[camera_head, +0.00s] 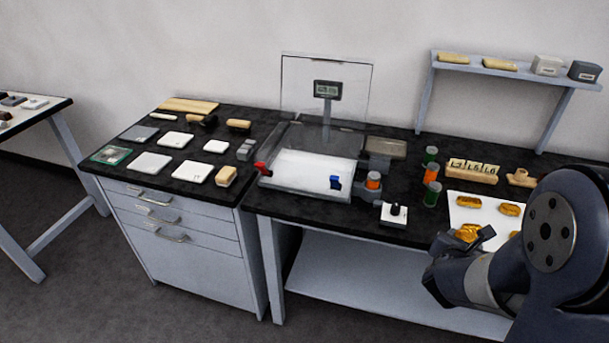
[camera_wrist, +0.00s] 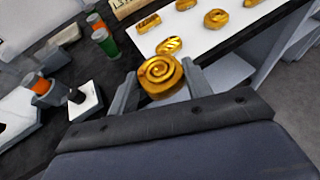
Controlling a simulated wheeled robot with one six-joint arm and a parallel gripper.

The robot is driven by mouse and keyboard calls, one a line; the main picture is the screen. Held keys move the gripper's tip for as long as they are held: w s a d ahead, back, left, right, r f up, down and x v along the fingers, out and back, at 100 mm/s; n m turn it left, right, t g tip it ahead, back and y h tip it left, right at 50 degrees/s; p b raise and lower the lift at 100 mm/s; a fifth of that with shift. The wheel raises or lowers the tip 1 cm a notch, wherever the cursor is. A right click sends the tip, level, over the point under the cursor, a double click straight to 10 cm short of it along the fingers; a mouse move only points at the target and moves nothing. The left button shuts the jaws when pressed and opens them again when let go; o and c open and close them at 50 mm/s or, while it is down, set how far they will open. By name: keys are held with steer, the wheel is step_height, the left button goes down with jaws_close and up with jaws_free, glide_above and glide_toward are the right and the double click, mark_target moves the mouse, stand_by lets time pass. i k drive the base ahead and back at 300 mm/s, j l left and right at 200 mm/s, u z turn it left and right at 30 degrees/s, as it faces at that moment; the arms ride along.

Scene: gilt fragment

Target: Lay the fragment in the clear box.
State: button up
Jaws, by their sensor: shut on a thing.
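A gold fragment with a spiral relief (camera_wrist: 161,76) is held between the two fingers of my gripper (camera_wrist: 160,88) in the wrist view. In the head view my gripper (camera_head: 470,240) is at the right, over the front edge of the bench, and the gold fragment (camera_head: 467,232) shows at its fingertips. The clear box (camera_head: 270,183) stands left of the gripper on the black bench, with a white floor and its clear lid (camera_head: 300,95) raised upright at the back.
A white sheet (camera_head: 466,212) with several other gold pieces lies by the gripper. Between it and the box stand orange and green jars (camera_head: 431,190) and a white block with a black knob (camera_head: 393,215). A display on a post (camera_head: 327,92) rises behind the box.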

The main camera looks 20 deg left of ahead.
mark_target(326, 161)
steer(key=k+u, duration=0.15)
steer(key=u, duration=1.25)
steer(key=i+l+u, duration=0.15)
steer(key=i+u, duration=0.2)
steer(key=i, duration=0.15)
steer(key=i+l+u, duration=0.4)
steer(key=i+j, duration=0.05)
steer(key=j, duration=0.05)
